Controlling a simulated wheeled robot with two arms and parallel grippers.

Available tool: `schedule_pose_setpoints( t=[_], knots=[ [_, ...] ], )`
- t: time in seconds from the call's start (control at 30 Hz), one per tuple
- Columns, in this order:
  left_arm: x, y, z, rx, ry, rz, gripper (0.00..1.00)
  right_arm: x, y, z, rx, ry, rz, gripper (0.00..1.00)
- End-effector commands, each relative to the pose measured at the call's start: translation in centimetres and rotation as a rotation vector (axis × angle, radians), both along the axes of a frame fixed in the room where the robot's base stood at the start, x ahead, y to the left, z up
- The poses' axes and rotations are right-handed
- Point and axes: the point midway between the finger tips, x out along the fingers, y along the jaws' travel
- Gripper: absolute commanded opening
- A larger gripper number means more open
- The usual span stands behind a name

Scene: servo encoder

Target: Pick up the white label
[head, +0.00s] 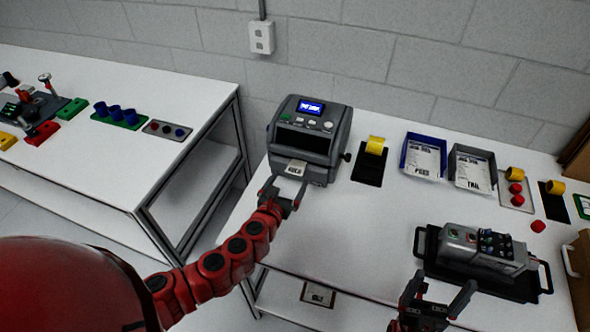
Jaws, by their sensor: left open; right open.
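The white label (297,168) sticks out from the front slot of the grey label printer (311,139) with a lit blue screen. Dark print shows on it. My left gripper (288,187) is just in front of the printer, with its two fingers apart on either side below the label. I cannot tell whether a finger touches the label. My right gripper (439,292) is open and empty at the bottom right, in front of the grey device.
A grey device (482,248) with buttons sits on a black tray (430,257). A yellow roll (375,145), a blue tray (409,164) and a dark tray (455,178) with papers stand along the back. Red pieces (538,226) lie at right. The table's middle is clear.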

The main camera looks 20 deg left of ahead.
Motion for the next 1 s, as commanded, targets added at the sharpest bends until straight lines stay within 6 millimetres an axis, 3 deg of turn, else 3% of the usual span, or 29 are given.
schedule_pose_setpoints(
  t=[0.3,0.67,1.0],
  knots=[
    [3.8,0.0,-0.2,-0.003,-0.003,0.003,1.00,0.0,0.0,1.5,0.000,0.000,0.000,0.87],
    [4.4,0.0,-0.8,0.001,0.002,0.002,1.00,0.0,0.0,1.5,0.000,0.000,0.000,0.87],
    [4.4,0.0,-0.8,0.000,0.001,0.002,0.42,0.0,0.0,1.5,0.000,0.000,0.000,0.87]
  ],
)
